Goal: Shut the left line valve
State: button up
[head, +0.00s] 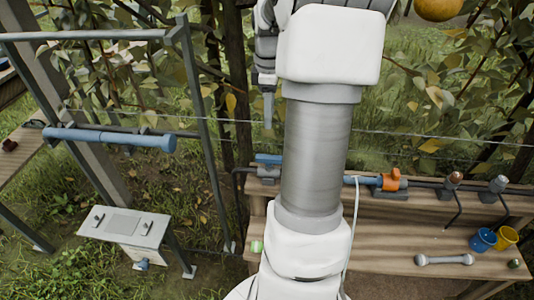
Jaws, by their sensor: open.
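A valve with a blue lever (268,159) sits on the dark pipe at the back of the wooden bench, just left of my arm. Its lever looks to lie roughly along the pipe. A second valve with an orange handle (391,180) sits on the same line, right of my arm. My gripper (268,122) points down in the picture above the blue lever and looks apart from it. It is open and empty, seen edge-on, so one finger hides the other.
The bench (400,235) holds a grey double-ended tool (444,259), a blue cup (483,239) and a yellow cup (506,236). A metal frame (205,140) with a blue cylinder (125,138) stands left. A thin wire (440,137) crosses behind. A pear (438,8) hangs top right.

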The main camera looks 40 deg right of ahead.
notch_tip(320, 180, down, 15)
jog(key=b, duration=0.3)
jog(key=shift+b, duration=0.35)
jog(key=shift+r, duration=0.1)
grip_shut()
